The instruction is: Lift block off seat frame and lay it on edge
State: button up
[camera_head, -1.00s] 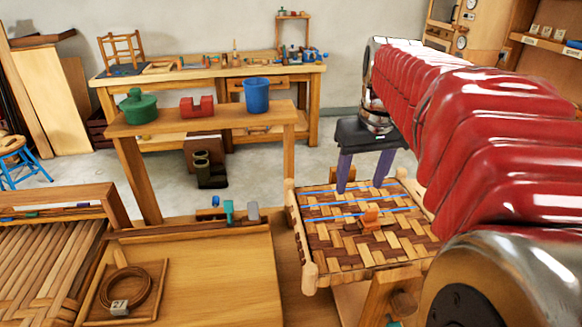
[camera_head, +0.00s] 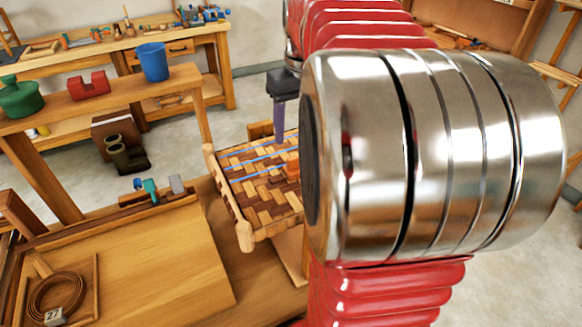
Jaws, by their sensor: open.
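The seat frame (camera_head: 242,230) carries a woven seat of light and dark strips with blue strands across it. A small orange-brown block (camera_head: 292,169) sits on the weave, partly hidden by my arm. A plain wooden block (camera_head: 260,130) shows at the frame's far edge; I cannot tell which block the task means. My gripper (camera_head: 280,115) is open, pointing down over the far part of the seat, apart from the orange-brown block. One purple finger shows; the other is hidden behind my arm. Nothing is visible in its grasp.
A shelf board at left holds a green pot (camera_head: 20,97), a red notched piece (camera_head: 88,84) and a blue bucket (camera_head: 153,62). A wooden worktop (camera_head: 140,255) lies front left, with a coiled strip (camera_head: 57,295) on it. My arm covers the seat's right side.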

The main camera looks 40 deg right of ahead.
aim_at(293, 158)
jog(key=shift+w+d+f, duration=0.1)
jog(key=shift+w+f, duration=0.05)
jog(key=shift+f, duration=1.15)
jog(key=shift+w+f, duration=0.15)
jog(key=shift+f, duration=1.15)
jog(key=shift+w+f, duration=0.15)
jog(key=shift+f, duration=1.2)
jog(key=shift+w+f, duration=0.1)
jog(key=shift+f, duration=1.2)
jog(key=shift+c, duration=0.2)
jog(key=c, duration=1.1)
